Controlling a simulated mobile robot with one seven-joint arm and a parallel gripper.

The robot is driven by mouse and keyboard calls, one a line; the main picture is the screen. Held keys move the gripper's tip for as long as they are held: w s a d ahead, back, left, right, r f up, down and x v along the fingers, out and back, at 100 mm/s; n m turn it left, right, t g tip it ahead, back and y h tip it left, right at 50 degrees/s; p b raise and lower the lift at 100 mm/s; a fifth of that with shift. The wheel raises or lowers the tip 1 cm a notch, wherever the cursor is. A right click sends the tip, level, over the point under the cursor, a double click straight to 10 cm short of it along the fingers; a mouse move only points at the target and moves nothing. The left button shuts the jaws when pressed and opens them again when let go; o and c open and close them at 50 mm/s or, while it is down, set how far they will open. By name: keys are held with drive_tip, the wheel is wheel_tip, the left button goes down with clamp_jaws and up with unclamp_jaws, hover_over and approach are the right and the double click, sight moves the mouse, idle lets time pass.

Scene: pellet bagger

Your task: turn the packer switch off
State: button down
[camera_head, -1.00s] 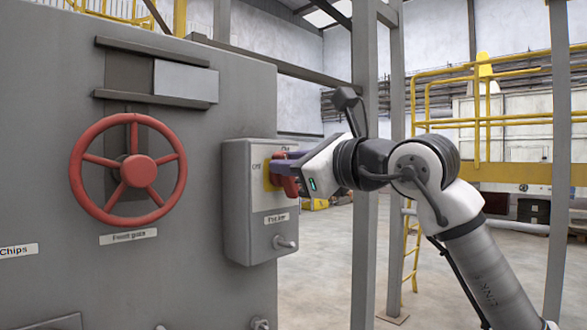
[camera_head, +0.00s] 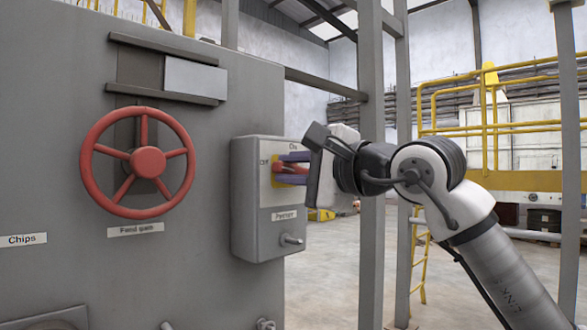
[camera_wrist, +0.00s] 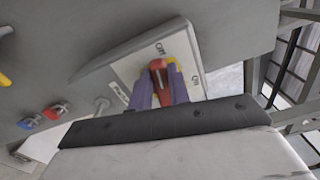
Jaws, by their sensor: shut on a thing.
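The packer switch (camera_head: 279,168) is a red handle on a yellow plate, on the front of a grey box labelled Packer (camera_head: 262,238). An On label is above the handle and an Off label is to its left. My gripper (camera_head: 293,169) is at the switch, its purple fingers above and below the red handle and shut on it. In the wrist view the red handle (camera_wrist: 158,68) lies between the fingers, just below the Off label. The fingers hide part of it, so its pointing end is unclear.
A red handwheel (camera_head: 147,162) is on the grey machine panel left of the box. A small metal knob (camera_head: 291,240) juts from the box below the switch. A grey post (camera_head: 370,200) stands close behind my wrist. Open floor is to the right.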

drive_tip(key=shift+w+f+n, duration=0.1)
drive_tip(key=shift+f+n, duration=0.2)
drive_tip(key=shift+n, duration=0.7)
drive_tip(key=c, duration=1.3)
unclamp_jaws()
drive_tip(key=shift+w, duration=0.1)
drive_tip(key=b+v, duration=0.4)
drive_tip(key=v, duration=1)
drive_tip(key=shift+w+a, duration=0.1)
drive_tip(key=shift+a, duration=0.05)
